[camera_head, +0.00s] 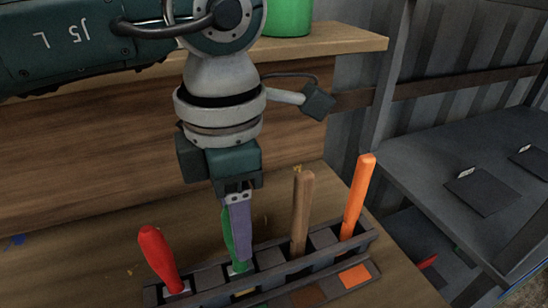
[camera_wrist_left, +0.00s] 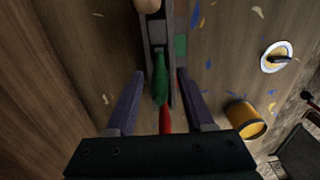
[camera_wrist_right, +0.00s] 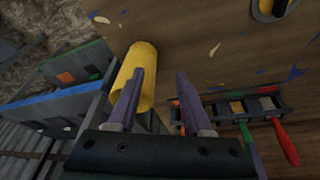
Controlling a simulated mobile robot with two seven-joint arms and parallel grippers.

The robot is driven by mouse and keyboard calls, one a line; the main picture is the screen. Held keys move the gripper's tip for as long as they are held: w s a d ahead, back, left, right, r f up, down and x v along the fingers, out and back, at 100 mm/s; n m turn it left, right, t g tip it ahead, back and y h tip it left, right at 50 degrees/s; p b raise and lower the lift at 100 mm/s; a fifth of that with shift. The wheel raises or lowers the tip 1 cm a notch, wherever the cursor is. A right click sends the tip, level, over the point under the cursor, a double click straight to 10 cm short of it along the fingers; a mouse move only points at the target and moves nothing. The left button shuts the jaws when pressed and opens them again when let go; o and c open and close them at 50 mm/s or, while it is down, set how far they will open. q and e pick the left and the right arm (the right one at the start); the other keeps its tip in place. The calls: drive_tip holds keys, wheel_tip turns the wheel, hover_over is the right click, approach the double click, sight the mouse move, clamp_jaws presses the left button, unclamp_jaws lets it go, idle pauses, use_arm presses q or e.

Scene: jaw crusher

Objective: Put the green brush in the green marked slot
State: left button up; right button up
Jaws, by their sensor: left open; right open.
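The green brush (camera_head: 228,240) stands in the dark rack (camera_head: 210,291), between a red brush (camera_head: 157,257) and a brown-handled one (camera_head: 302,215). My left gripper (camera_head: 237,235) points down over it and partly hides it. In the left wrist view, the open fingers (camera_wrist_left: 160,74) stand either side of the green handle (camera_wrist_left: 160,82), with gaps visible. My right gripper (camera_wrist_right: 160,76) is open and empty, away from the rack (camera_wrist_right: 290,115).
An orange brush (camera_head: 358,197) stands at the rack's right end. A yellow can (camera_wrist_left: 245,119) and a round yellow-and-white item (camera_wrist_left: 277,57) are on the bench. The can is close to my right gripper's left finger. A green container (camera_head: 288,17) stands on the raised shelf.

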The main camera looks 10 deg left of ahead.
use_arm(q)
wheel_tip(320, 180, up, 10)
drive_tip(key=shift+r, duration=0.1)
idle(0.4)
